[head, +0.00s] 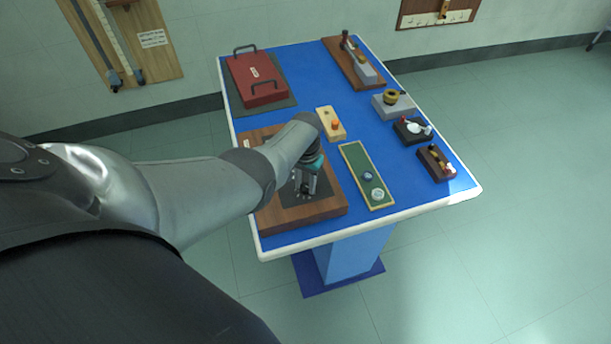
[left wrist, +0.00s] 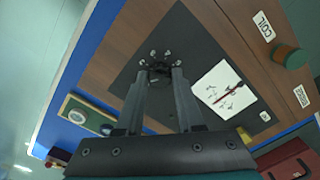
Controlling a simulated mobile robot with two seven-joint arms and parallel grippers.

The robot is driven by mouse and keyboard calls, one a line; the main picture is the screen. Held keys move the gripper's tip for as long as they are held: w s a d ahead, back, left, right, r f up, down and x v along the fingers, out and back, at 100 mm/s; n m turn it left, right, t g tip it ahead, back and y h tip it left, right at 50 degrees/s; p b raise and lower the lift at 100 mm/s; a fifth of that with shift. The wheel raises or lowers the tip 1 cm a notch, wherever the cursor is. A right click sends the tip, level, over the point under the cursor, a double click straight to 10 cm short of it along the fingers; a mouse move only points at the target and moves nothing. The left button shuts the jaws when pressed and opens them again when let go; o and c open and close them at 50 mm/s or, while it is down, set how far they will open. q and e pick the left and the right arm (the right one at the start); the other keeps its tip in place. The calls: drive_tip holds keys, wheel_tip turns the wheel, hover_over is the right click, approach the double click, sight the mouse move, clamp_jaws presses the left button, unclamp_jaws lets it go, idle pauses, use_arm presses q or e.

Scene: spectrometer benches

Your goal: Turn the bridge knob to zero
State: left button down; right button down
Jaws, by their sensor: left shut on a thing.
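The bridge is a brown wooden board (head: 330,208) with a dark plate on the near left of the blue table; the board also fills the left wrist view (left wrist: 210,30). My left gripper (head: 304,188) points down over the dark plate. In the left wrist view its fingers (left wrist: 160,74) are shut on the small dark bridge knob (left wrist: 159,66), which is ringed by several metal studs. The fingers partly hide the knob, and its pointing direction is unclear. A white meter face (left wrist: 215,80) with a dark red needle lies beside it. My right gripper is not in view.
A green-topped coil (left wrist: 290,56) stands on the board near a COIL label. A green strip with round parts (head: 354,160), a block with an orange button (head: 325,114) and a red box (head: 258,93) are nearby. Small instruments line the table's right side.

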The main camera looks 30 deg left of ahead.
sight(305, 186)
use_arm(q)
drive_tip(key=n, duration=0.6)
drive_tip(key=shift+n, duration=0.3)
idle(0.4)
drive_tip(key=c, duration=0.5)
unclamp_jaws()
drive_tip(key=shift+p, duration=0.3)
drive_tip(key=shift+r+p, duration=0.45)
drive_tip(key=shift+r, duration=0.1)
drive_tip(key=shift+r+p, duration=3.2)
drive_tip(key=shift+r, duration=3.85)
